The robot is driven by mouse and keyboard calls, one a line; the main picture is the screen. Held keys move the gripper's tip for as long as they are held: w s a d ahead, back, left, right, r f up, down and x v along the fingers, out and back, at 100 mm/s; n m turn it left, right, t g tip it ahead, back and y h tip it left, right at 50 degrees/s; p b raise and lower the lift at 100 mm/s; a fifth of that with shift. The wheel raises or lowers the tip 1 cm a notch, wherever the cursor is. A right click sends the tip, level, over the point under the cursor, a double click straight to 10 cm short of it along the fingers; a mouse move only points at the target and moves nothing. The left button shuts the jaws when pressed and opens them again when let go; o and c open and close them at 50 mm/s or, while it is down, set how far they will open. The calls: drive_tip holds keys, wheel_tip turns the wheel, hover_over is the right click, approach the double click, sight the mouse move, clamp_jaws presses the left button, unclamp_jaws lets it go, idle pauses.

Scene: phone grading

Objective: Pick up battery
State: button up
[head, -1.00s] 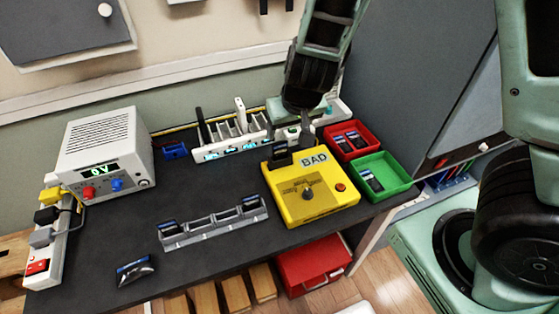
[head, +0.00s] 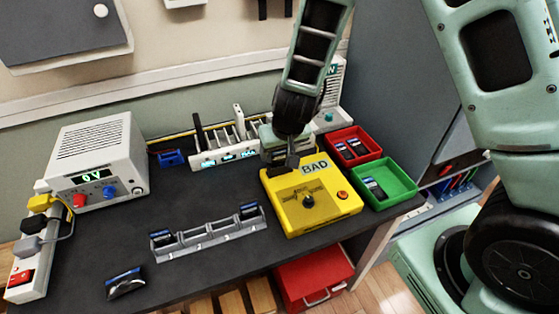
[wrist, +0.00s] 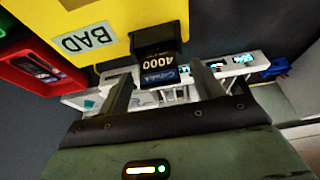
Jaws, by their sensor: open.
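A black battery with a blue label and "4000" (wrist: 160,62) stands in the slot at the edge of the yellow tester (head: 325,215), whose display reads BAD. The tester also shows in the wrist view (wrist: 45,15). My gripper (head: 284,162) is at the tester's back left corner. In the wrist view its two fingers (wrist: 163,78) are open, one on each side of the battery, with gaps showing. In the head view the gripper mostly hides this battery.
A red bin (head: 376,138) and a green bin (head: 408,190) with batteries stand right of the tester. A grey rack (head: 210,240) holds two batteries. One battery (head: 125,283) lies at the front left. A white charger (head: 205,163) and power supply (head: 75,145) stand behind.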

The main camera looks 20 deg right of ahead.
drive_tip(key=c, duration=1.2)
drive_tip(key=shift+o, duration=0.2)
drive_tip(key=shift+r, duration=0.1)
wheel_tip(320, 180, up, 10)
drive_tip(key=p, duration=0.5)
